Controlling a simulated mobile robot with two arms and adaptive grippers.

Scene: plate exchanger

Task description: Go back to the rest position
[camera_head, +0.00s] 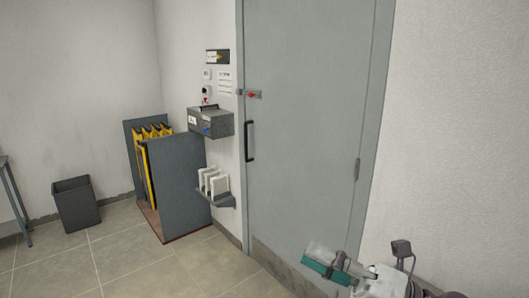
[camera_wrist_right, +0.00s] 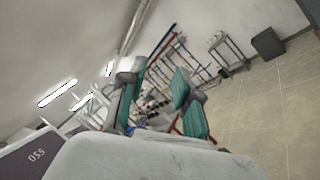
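My right gripper (camera_head: 322,262) shows at the lower right of the head view, in front of the foot of the grey door (camera_head: 300,130). Its teal-padded finger points left. In the right wrist view its two fingers (camera_wrist_right: 156,84) stand apart with nothing between them, so it is open and empty. My left gripper is in neither view.
A plate exchanger stand (camera_head: 178,185) with yellow-edged plates is left of the door. A grey box (camera_head: 210,122) and a small shelf (camera_head: 220,199) hang on the wall. A dark bin (camera_head: 76,205) stands further left. The tiled floor between is clear.

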